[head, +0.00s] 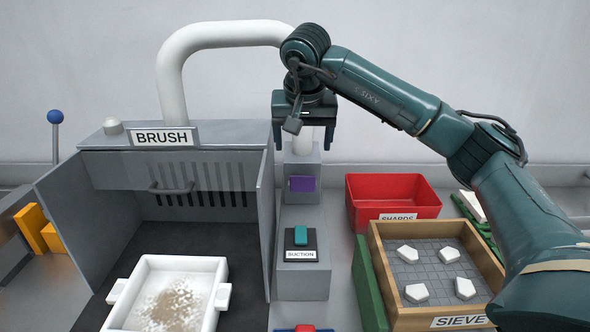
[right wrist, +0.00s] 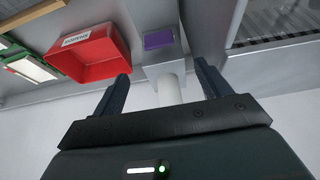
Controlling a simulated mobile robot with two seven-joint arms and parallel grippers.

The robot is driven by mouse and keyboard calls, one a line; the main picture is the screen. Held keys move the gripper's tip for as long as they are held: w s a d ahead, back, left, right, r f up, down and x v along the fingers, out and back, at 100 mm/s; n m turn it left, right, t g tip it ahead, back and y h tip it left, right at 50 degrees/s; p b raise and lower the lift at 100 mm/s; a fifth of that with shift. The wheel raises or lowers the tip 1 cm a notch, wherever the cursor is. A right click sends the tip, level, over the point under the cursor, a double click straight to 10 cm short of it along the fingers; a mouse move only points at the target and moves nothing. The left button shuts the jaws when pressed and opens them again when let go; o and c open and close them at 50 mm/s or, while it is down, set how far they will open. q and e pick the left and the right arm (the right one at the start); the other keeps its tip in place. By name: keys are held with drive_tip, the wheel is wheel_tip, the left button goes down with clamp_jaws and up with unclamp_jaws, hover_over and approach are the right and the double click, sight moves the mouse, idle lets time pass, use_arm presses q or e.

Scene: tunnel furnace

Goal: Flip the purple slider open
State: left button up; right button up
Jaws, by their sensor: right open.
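The purple slider (head: 302,184) is a small purple block on the front of a grey post behind the suction button. It also shows in the right wrist view (right wrist: 159,39), beyond the fingertips and roughly between them. My right gripper (head: 304,146) is open and empty, above the slider, with its fingers pointing down around the white pipe at the top of the post. In the right wrist view its two dark fingers (right wrist: 160,76) are spread wide and apart from the slider. My left gripper is not in view.
The BRUSH booth (head: 164,137) stands left, with a white tray (head: 190,263) inside. The teal SUCTION button (head: 301,236) sits in front of the post. A red SHARDS bin (head: 394,187) and a wooden SIEVE box (head: 492,276) with several white pieces stand right. A white pipe (head: 172,85) arches behind.

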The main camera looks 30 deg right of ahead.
sight(303, 177)
drive_tip(key=p+x, duration=0.1)
drive_tip(key=x, duration=1.1)
drive_tip(key=shift+s+f, duration=0.1)
drive_tip(key=shift+c, duration=0.4)
